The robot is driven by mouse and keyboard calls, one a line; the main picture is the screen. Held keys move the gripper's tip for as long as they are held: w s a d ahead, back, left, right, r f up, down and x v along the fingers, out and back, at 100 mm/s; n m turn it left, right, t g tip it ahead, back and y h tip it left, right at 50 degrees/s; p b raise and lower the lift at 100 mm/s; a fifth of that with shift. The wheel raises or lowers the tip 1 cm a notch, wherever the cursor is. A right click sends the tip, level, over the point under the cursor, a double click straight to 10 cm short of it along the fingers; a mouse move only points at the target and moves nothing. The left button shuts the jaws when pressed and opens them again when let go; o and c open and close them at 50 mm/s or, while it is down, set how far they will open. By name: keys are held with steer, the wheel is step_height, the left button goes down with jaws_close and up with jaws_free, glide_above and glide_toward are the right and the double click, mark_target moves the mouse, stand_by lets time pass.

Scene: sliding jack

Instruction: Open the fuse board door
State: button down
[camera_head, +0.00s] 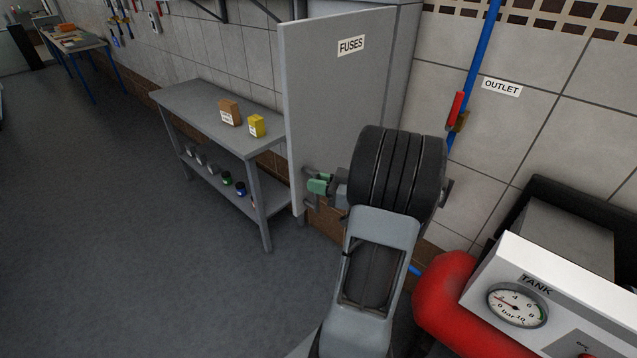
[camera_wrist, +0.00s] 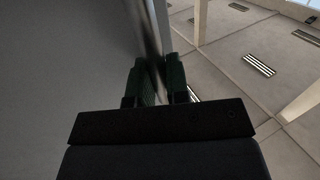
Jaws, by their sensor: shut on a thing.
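The fuse board door (camera_head: 325,110) is a tall grey panel with a "FUSES" label, right of the workbench. A grey cabinet (camera_head: 404,60) shows behind its right side; my arm hides part of the door's lower right. The door seems to stand out from the cabinet, but its exact angle is unclear. My gripper (camera_head: 319,184), with green fingers, is at the door's lower part. In the wrist view my gripper (camera_wrist: 161,80) has its fingers either side of a narrow grey part beside the broad door face (camera_wrist: 60,70). Whether this is the handle or edge is unclear.
A grey workbench (camera_head: 195,110) with a brown box (camera_head: 229,112) and a yellow box (camera_head: 257,126) stands left of the door. A red tank (camera_head: 440,300) with a gauge (camera_head: 517,305) is close at the right. Open floor (camera_head: 120,230) lies at the left.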

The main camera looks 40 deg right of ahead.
steer(key=c, duration=1.1)
jaws_free()
steer(key=b+v, duration=0.3)
steer(key=v, duration=1.1)
